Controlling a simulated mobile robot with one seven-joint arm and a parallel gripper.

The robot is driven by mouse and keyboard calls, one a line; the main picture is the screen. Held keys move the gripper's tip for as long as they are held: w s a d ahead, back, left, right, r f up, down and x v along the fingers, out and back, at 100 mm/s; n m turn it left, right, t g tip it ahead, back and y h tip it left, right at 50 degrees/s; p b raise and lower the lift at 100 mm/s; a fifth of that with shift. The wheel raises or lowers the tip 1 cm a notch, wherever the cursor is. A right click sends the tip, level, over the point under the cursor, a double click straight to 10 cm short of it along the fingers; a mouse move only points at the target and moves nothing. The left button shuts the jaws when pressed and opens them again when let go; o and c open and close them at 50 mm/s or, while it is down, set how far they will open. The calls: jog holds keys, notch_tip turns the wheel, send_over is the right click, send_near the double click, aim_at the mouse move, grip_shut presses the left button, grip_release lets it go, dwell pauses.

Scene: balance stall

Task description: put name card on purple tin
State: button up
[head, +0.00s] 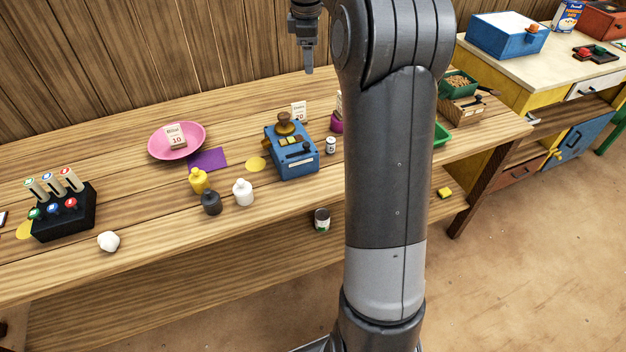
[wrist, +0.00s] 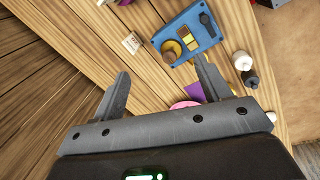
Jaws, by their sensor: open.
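Several small white cards are in view, and I cannot tell which is the name card. One marked 20 (head: 299,110) stands behind the blue box; a white card (wrist: 131,43) beside that box shows in the wrist view. Another marked 10 (head: 174,136) is on the pink plate. A third pale card (head: 339,102) shows just above the purple tin (head: 336,124), partly hidden by my arm; I cannot tell if they touch. My gripper (head: 309,68) is above the bench's back part, pointing down. In the wrist view my gripper (wrist: 160,70) is open and empty.
A blue box (head: 293,150) with a brown knob stands mid-bench. Near it are a pink plate (head: 152,152), a purple sheet (head: 208,159), and yellow, dark and white bottles (head: 243,192). A black rack (head: 62,222) stands left. The wooden wall (head: 130,60) rises behind.

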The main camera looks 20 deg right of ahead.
jog(key=s+a+r+m+t, duration=0.1)
jog(key=s+a+r+m, duration=0.1)
jog(key=s+a, duration=0.35)
jog(key=s+a+r+m, duration=0.1)
jog(key=s+a+m, duration=0.15)
jog(key=s, duration=0.55)
jog(key=s+a+r+m+t, duration=0.1)
jog(key=s+a+r+m, duration=0.15)
jog(key=s, duration=0.35)
jog(key=s+a+f+m, duration=0.1)
jog(key=s+f+m, duration=0.1)
jog(key=s, duration=0.4)
jog(key=s+a+f+m+t, duration=0.1)
jog(key=s+f+m, duration=0.1)
jog(key=s, duration=0.3)
jog(key=s+a+f+m+t+y, duration=0.1)
jog(key=s+a+f+m, duration=0.1)
jog(key=s+f, duration=0.2)
jog(key=s, duration=0.2)
jog(key=shift+s+f, duration=0.3)
jog(key=shift+s, duration=0.05)
